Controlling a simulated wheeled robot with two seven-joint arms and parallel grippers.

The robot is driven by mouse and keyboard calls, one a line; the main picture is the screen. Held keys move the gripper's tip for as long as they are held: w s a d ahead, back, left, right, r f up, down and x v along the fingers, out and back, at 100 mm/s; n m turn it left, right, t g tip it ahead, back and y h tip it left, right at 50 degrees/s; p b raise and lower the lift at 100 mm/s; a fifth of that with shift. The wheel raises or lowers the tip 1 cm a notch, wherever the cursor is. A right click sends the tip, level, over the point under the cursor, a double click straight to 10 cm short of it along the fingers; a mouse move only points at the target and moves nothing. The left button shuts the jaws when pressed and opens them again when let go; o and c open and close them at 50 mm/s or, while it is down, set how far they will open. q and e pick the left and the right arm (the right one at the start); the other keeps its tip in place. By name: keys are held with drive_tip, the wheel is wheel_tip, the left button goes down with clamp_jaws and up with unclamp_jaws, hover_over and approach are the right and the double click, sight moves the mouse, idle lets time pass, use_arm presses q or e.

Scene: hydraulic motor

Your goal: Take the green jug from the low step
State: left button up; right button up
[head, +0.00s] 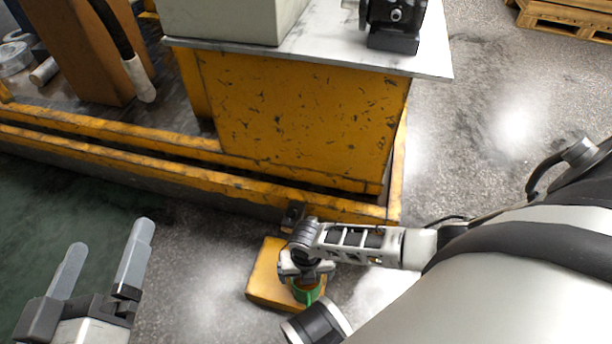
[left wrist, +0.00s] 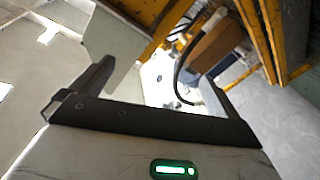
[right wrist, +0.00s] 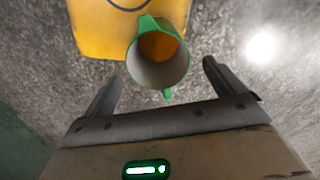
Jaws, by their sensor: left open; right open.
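The green jug (head: 306,293) is on the low yellow step (head: 262,272), partly hidden by my right gripper in the head view. In the right wrist view, the jug (right wrist: 172,77) shows its round open mouth, a pale inside with an orange patch, and a spout-like point at the top. My right gripper (right wrist: 160,76) is open, its fingers on either side of the jug's near end; I cannot tell whether they touch it. The step (right wrist: 92,30) lies beyond it. My left gripper (head: 110,238) is open and empty, far left of the step.
A yellow machine frame (head: 290,120) with a low rail (head: 130,168) stands just behind the step. Its grey top (head: 335,45) carries a black motor (head: 393,22). A wooden pallet (head: 570,18) lies at the far right. The grey floor (head: 195,285) left of the step is clear.

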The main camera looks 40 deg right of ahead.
wheel_tip(320, 180, down, 6)
drive_tip(key=b, duration=0.4)
drive_tip(key=shift+w+f, duration=0.15)
use_arm(q)
wheel_tip(320, 180, up, 8)
drive_tip(key=w+m+t+h, duration=0.1)
drive_tip(key=m+t+h, duration=0.3)
drive_tip(key=m, duration=0.2)
drive_tip(key=shift+w+a+m, duration=0.2)
drive_tip(key=shift+a+m, duration=0.1)
drive_tip(key=shift+a, duration=0.05)
use_arm(e)
drive_tip(key=c, duration=1.2)
